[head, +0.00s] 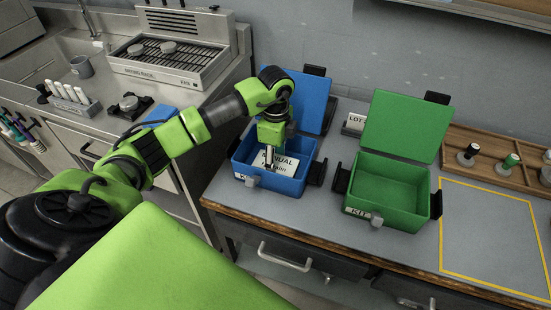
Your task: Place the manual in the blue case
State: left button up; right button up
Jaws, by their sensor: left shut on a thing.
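The blue case (293,185) stands open on the bench with its lid (312,97) raised at the back. The manual (284,163), a white booklet with "MANUAL" printed on it, is inside the blue case's outline, above or on its floor; I cannot tell whether it touches the bottom. My left gripper (269,163) reaches down into the case from above and is shut on the manual. The gripper hides part of the manual and of the case's left inside. My right gripper is not in view.
An open, empty green case (390,183) labelled KIT stands to the right. A yellow-outlined area (490,240) of bench is clear. A wooden rack (490,165) holds several stamps.

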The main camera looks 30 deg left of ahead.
aim_at(276, 163)
pick_arm(q)
jog(key=o, duration=1.2)
notch_tip(276, 163, up, 12)
jog(key=shift+r+b, duration=0.15)
jog(key=shift+b, duration=0.35)
